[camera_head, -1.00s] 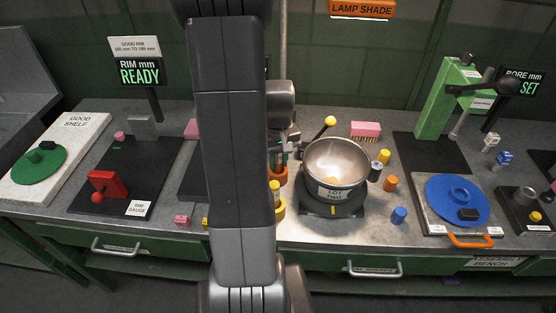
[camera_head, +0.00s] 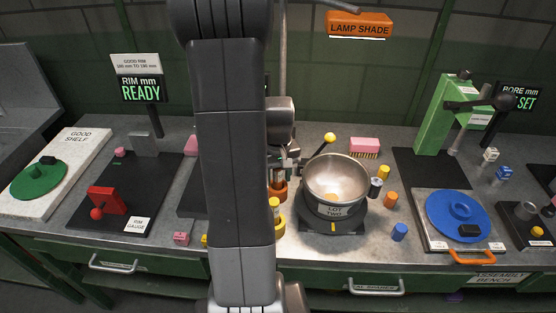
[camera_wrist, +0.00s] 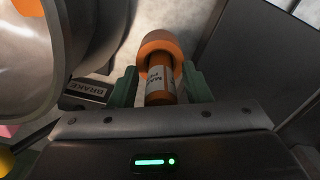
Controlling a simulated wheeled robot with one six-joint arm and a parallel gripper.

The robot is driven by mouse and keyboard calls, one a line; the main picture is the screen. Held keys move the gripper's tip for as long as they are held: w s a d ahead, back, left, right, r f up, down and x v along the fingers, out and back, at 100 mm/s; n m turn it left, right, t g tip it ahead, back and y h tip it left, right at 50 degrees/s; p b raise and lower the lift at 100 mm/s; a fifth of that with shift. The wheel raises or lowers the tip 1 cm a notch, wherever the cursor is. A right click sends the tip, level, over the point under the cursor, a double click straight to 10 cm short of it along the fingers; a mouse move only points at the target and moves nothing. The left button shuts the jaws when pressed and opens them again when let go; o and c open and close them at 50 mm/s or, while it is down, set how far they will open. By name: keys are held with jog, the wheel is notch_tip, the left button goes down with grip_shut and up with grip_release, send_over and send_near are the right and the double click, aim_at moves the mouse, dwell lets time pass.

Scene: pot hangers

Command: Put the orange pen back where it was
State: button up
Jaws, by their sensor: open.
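The orange pen (camera_wrist: 159,82), with a white label, stands between the fingers of my gripper in the wrist view. Its far end is in the orange round holder (camera_wrist: 160,48), which also shows on the bench in the head view (camera_head: 279,194). My gripper (camera_wrist: 160,88) is open, with one green finger on each side of the pen and what looks like a small gap at each. In the head view my gripper (camera_head: 281,172) is just above the orange holder, partly hidden by my arm. The pen cannot be made out clearly there.
A metal bowl (camera_head: 336,176) on a dark turntable stands close right of the holder. A yellow holder (camera_head: 275,222) stands in front. A yellow-knobbed lever (camera_head: 330,138) rises behind the bowl. Small coloured cylinders, such as a blue one (camera_head: 399,232), stand to the right.

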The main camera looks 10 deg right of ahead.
notch_tip(320, 180, up, 12)
jog(key=shift+f, duration=0.25)
